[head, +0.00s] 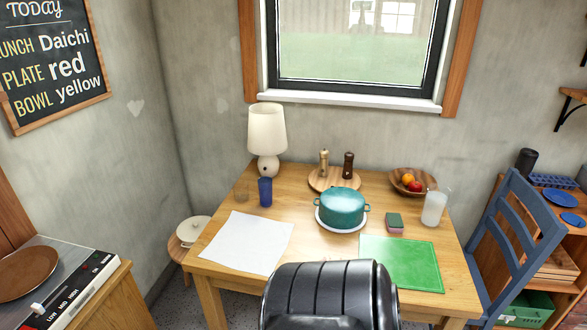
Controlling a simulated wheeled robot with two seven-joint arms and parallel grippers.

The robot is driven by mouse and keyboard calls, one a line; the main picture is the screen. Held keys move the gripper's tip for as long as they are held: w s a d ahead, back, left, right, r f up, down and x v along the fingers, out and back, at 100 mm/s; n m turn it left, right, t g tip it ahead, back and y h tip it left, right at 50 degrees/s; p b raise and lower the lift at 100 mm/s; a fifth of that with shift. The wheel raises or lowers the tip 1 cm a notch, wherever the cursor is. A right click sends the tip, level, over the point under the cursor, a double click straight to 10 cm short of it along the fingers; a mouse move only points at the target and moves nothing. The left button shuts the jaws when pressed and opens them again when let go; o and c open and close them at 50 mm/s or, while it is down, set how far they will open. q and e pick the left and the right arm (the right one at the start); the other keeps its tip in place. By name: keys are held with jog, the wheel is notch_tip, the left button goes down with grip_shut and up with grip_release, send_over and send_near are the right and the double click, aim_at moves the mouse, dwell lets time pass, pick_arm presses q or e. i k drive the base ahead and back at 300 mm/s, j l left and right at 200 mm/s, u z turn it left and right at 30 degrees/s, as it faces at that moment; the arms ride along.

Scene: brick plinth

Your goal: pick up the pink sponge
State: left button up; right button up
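A small sponge (395,230) with a pink lower part and a dark green top lies on the wooden table (278,205). It is just right of the teal pot (342,208) and just behind the green mat (402,262). I cannot tell whether the pink and green parts are one sponge or two pieces stacked. Neither of my grippers is in view.
A frosted jug (434,208) stands right of the sponge, and a fruit bowl (411,181) is behind. A lamp (267,139), blue cup (265,191) and white sheet (247,242) are at left. A blue chair (517,235) stands at the table's right.

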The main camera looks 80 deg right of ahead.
aim_at(394, 223)
jog(key=z, duration=3.25)
jog(key=i+j+u, duration=0.1)
jog(key=i+u, duration=0.65)
